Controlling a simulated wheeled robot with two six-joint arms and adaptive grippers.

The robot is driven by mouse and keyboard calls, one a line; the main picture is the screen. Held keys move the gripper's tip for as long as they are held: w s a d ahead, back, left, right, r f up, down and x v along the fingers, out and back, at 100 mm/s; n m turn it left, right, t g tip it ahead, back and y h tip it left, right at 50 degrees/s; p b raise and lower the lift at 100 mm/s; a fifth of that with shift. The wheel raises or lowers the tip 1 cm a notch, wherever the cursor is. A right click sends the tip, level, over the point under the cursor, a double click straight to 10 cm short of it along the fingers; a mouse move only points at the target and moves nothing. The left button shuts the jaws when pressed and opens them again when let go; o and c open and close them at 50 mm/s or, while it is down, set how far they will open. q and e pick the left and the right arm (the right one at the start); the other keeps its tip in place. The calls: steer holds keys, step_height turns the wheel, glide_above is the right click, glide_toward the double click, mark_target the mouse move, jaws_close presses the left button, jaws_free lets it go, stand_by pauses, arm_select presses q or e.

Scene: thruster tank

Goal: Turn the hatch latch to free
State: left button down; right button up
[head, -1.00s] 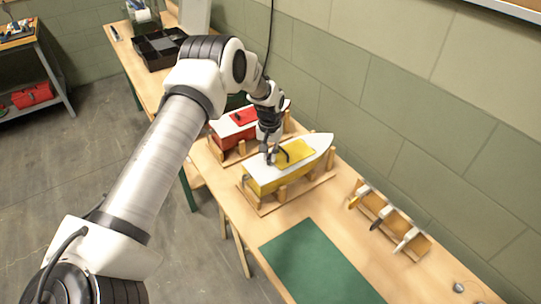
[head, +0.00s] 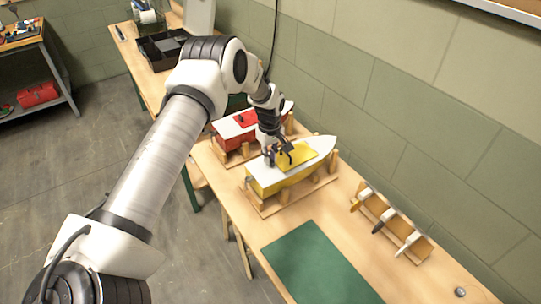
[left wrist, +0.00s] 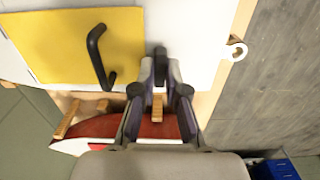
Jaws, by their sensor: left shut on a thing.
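The yellow boat (head: 262,186) with a white deck rests in a wooden cradle. Its yellow hatch (head: 312,153) lies on the deck; in the left wrist view the hatch (left wrist: 55,45) has a black bent handle (left wrist: 97,55). A small dark latch (left wrist: 159,52) stands on the white deck just beside the hatch's edge. My left gripper (left wrist: 160,64) is over the deck with its fingertips on either side of the latch, shut on it. In the head view the left gripper (head: 270,155) covers the latch. My right gripper is in neither view.
A red boat (head: 229,129) stands in its own cradle behind. A wooden rack (head: 388,222) with several tools is at right by the wall. A green mat (head: 315,262) lies in front. A black bin (head: 160,48) is at the far end.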

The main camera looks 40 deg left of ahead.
arm_select(q)
steer(key=shift+n, duration=0.3)
steer(key=c, duration=1.2)
jaws_free()
steer(key=shift+w+a+f, duration=0.1)
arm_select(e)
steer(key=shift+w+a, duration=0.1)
arm_select(q)
step_height(320, 180, up, 12)
